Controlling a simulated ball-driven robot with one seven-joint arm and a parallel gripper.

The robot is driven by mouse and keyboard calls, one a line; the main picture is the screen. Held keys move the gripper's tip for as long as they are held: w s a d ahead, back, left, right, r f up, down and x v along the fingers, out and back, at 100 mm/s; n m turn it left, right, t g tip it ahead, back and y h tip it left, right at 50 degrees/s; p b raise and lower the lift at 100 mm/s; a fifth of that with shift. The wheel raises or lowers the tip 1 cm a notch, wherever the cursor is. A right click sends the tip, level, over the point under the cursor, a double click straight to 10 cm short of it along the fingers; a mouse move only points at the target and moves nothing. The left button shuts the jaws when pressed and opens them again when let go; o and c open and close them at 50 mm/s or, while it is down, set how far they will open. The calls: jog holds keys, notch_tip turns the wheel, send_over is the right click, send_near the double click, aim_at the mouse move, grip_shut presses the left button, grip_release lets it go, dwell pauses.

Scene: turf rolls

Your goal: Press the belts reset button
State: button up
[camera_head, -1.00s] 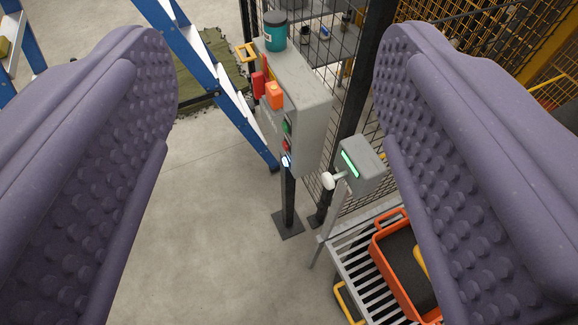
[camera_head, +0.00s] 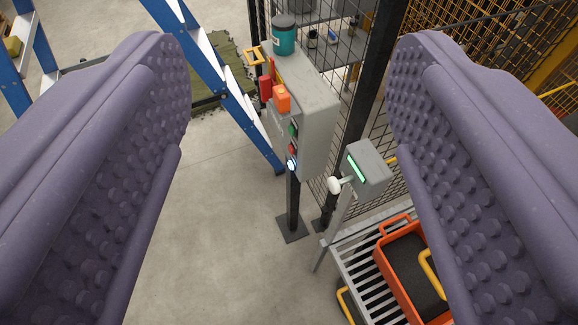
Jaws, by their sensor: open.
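A grey control box (camera_head: 314,110) stands on a dark post ahead, between my fingers in the picture. Its left face carries a green button (camera_head: 294,130), a red button (camera_head: 293,148) and a lit blue-white button (camera_head: 291,164) at the bottom. No label is readable, so I cannot tell for sure which one is the belts reset button. My gripper (camera_head: 288,75) is open and empty, its two purple studded fingers wide apart at left and right. It appears well short of the box and touches nothing.
An orange block (camera_head: 281,98) and a teal jar (camera_head: 284,38) are at the box's top. A blue ladder (camera_head: 215,85) stands close left. At right are a smaller box with a green light (camera_head: 368,165), a roller conveyor (camera_head: 358,268), an orange crate (camera_head: 385,262) and mesh fencing.

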grip_shut()
dwell(1.6)
